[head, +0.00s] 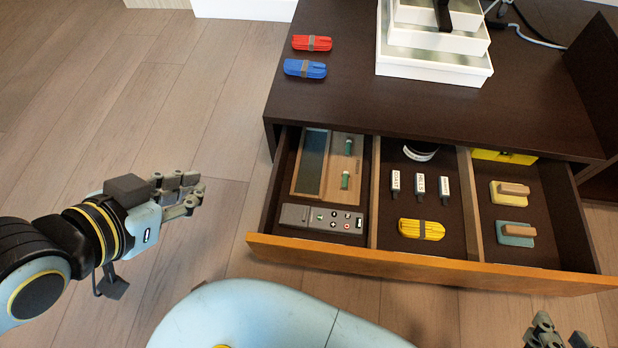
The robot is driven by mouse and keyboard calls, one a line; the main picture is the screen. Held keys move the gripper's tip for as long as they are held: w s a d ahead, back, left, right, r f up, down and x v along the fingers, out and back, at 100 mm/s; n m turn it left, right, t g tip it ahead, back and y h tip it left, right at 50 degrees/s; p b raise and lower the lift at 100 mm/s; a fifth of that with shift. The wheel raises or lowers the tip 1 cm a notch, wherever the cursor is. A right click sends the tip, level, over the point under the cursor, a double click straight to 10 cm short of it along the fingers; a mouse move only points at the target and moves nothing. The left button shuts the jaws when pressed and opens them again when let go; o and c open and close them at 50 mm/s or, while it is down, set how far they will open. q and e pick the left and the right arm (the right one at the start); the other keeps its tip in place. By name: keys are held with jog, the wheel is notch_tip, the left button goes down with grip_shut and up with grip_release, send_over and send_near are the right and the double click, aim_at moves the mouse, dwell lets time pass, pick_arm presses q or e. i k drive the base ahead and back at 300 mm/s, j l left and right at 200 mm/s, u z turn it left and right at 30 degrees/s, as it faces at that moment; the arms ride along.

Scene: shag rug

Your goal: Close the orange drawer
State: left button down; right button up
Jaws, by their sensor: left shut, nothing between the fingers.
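The orange drawer (400,262) is pulled out from the dark desk, with its orange front facing me. It has three compartments. The left one holds a grey remote (322,219) and a wooden tray (310,181). The middle holds a yellow bundle (421,229) and several small labelled sticks. The right holds two wooden-handled blocks. My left gripper (196,192) is shut and empty, left of the drawer and apart from it, over the floor. My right gripper (556,338) shows only partly at the bottom right edge, below the drawer front; its finger opening is unclear.
On the dark desktop (400,110) lie a red bundle (312,43) and a blue bundle (305,68). White stacked boxes (434,65) stand at the back, with cables to their right. The wooden floor left of the desk is clear.

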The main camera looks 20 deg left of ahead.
aim_at(563, 261)
jog(key=j+z, duration=0.2)
jog(key=j, duration=0.2)
jog(key=k+j+z, duration=0.15)
jog(key=j, duration=0.25)
jog(key=k+j+z, duration=0.2)
jog(key=j, duration=0.15)
jog(key=k+j+z, duration=0.2)
jog(key=j, duration=0.2)
jog(key=j+z, duration=0.15)
jog(key=j, duration=0.2)
jog(key=z, duration=2.05)
jog(key=l, duration=0.1)
